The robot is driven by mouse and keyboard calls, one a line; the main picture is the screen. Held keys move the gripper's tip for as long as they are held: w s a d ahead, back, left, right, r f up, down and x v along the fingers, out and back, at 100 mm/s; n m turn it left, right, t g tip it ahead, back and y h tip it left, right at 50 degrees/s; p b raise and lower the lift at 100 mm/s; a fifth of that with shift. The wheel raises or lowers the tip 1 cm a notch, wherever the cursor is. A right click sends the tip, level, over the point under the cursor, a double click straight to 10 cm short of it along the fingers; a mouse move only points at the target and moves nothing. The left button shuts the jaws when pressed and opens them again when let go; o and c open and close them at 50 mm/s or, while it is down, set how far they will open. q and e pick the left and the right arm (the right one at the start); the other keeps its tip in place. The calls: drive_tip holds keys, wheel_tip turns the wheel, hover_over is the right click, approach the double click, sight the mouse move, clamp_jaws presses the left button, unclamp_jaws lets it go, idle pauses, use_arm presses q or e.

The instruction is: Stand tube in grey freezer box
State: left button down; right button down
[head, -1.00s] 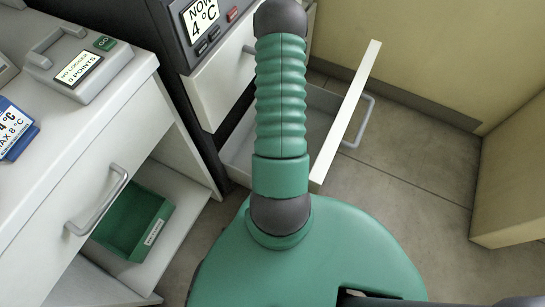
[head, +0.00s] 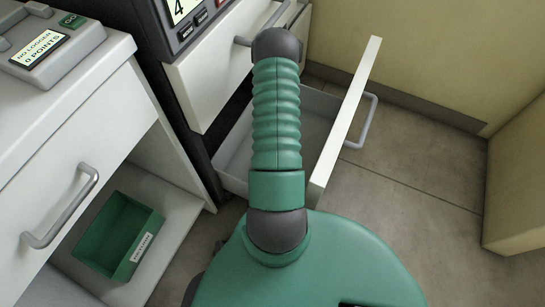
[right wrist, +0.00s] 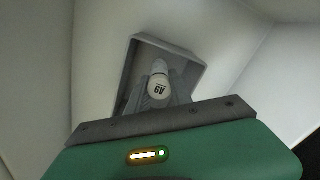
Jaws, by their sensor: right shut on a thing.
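In the right wrist view a small white tube (right wrist: 159,87) with dark characters on its end is between the grey fingers of my right gripper (right wrist: 158,98), which is shut on it. A grey open box (right wrist: 193,62) lies beyond the tube, with pale walls around it. The tube's end overlaps the box's inside in this view; I cannot tell whether it is inside or above it. The lower part of the tube is hidden. Neither gripper shows in the head view, and neither does the grey box.
In the head view an open drawer (head: 345,125) with a grey handle juts out below a closed white drawer (head: 215,85). A green labelled bin (head: 115,235) sits on a low shelf at left. A grey logger device (head: 60,48) stands on the white counter. Floor at right is clear.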

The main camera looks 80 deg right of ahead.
drive_tip(key=c, duration=1.1)
unclamp_jaws()
drive_tip(key=shift+f, duration=0.1)
drive_tip(key=shift+c, duration=0.2)
wheel_tip(320, 180, up, 12)
drive_tip(key=p, duration=0.8)
